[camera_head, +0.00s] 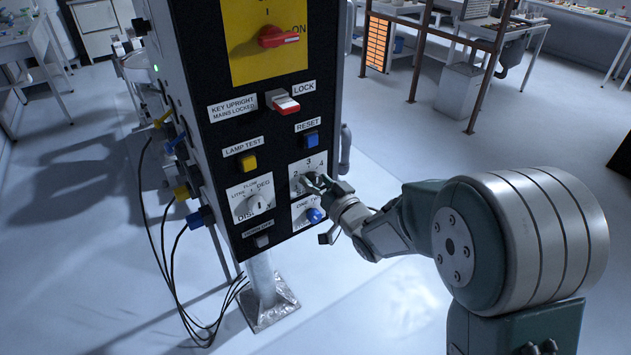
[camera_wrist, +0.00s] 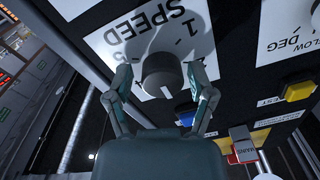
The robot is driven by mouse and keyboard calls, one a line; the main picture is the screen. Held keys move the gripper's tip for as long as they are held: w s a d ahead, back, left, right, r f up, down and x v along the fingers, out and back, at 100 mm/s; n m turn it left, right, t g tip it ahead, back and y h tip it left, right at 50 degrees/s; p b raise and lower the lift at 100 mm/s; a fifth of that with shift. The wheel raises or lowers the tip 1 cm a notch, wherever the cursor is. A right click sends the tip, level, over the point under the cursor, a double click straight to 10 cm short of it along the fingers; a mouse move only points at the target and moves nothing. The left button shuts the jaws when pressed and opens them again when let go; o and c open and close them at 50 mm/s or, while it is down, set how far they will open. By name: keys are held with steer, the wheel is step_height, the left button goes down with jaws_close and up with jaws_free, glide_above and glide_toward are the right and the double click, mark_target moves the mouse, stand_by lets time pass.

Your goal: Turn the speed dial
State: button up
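The speed dial is a dark round knob (camera_wrist: 162,75) on a white plate marked SPEED (camera_wrist: 150,35) in the wrist view. A short white line on the knob points toward the bottom of that view. My gripper (camera_wrist: 160,78) has one finger on each side of the knob, with narrow gaps showing, so it looks open around the knob. In the head view my gripper (camera_head: 318,183) is at the lower right of the black panel, over the dial plate with numbers (camera_head: 309,164). It hides most of the knob there.
Close to the dial are a blue RESET button (camera_head: 312,139), a yellow LAMP TEST button (camera_head: 248,161), a FLOW dial (camera_head: 257,204) and a blue knob (camera_head: 315,215) just below. A red-and-white LOCK switch (camera_head: 283,103) sits higher. Black cables hang at the panel's left.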

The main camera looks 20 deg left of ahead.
stand_by(0.3)
steer(key=v, duration=1.2)
steer(key=shift+f, duration=0.1)
steer(key=d+r+m+h, duration=0.45)
steer(key=d+h, duration=0.65)
steer(key=d, duration=0.5)
steer(key=s+d+r+g+h, duration=0.1)
steer(key=s+d+g, duration=0.2)
steer(key=s, duration=0.7)
steer(key=s+d+r+m+g+h, duration=0.1)
steer(key=s+d+g+h, duration=0.1)
steer(key=s, duration=0.8)
steer(key=shift+d+g, duration=0.6)
steer(key=shift+d, duration=0.2)
